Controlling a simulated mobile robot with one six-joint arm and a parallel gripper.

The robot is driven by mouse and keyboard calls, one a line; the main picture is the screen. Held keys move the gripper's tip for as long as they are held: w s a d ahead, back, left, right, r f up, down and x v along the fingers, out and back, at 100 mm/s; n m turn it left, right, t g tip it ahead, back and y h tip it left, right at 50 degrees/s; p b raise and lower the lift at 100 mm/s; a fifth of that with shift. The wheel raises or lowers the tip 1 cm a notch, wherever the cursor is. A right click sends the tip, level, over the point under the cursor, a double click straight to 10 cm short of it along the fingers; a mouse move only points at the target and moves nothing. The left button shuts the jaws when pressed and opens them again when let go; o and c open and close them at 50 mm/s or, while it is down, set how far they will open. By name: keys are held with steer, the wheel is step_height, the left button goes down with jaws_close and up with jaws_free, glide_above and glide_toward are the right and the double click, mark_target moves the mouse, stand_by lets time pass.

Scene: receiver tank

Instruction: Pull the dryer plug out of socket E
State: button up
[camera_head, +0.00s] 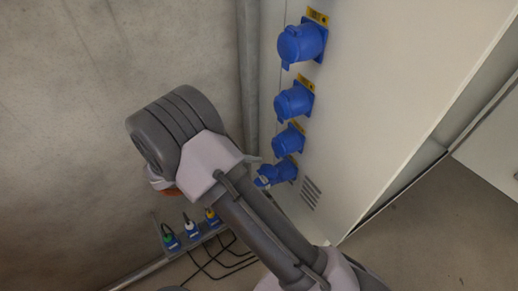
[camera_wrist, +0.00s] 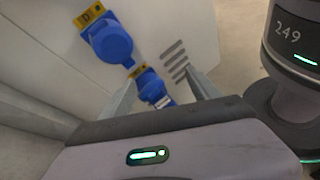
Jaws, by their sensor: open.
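A column of blue sockets runs down the pale cabinet. The lowest blue socket (camera_head: 284,170) has a blue part sticking out toward my gripper; I cannot tell plug from cover there. In the wrist view, socket D (camera_wrist: 108,42) carries a yellow label with the letter D and has its round blue cover. The blue socket below it (camera_wrist: 150,82), where E would come, has a yellow label too dim to read. My gripper (camera_head: 258,172) is open beside the lowest socket. Its fingers (camera_wrist: 160,82) stand on either side of that socket in the wrist view; contact is not clear, and its lower part is hidden.
Further blue sockets (camera_head: 301,43) sit higher on the cabinet (camera_head: 365,110). A vertical pipe (camera_head: 248,80) and concrete wall stand left of it. Several coloured plugs (camera_head: 191,229) with black cables (camera_head: 215,257) are low by the wall. Vent slots (camera_head: 311,192) are right of the lowest socket.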

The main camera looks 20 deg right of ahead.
steer(key=a+f+n+t+h, duration=0.3)
steer(key=f+n+t, duration=0.3)
steer(key=f, duration=0.5)
steer(key=shift+w+n+h, duration=0.3)
steer(key=shift+n, duration=0.2)
steer(key=p+x, duration=0.2)
steer(key=x, duration=0.7)
steer(key=shift+b, duration=0.3)
stand_by(0.4)
jaws_close()
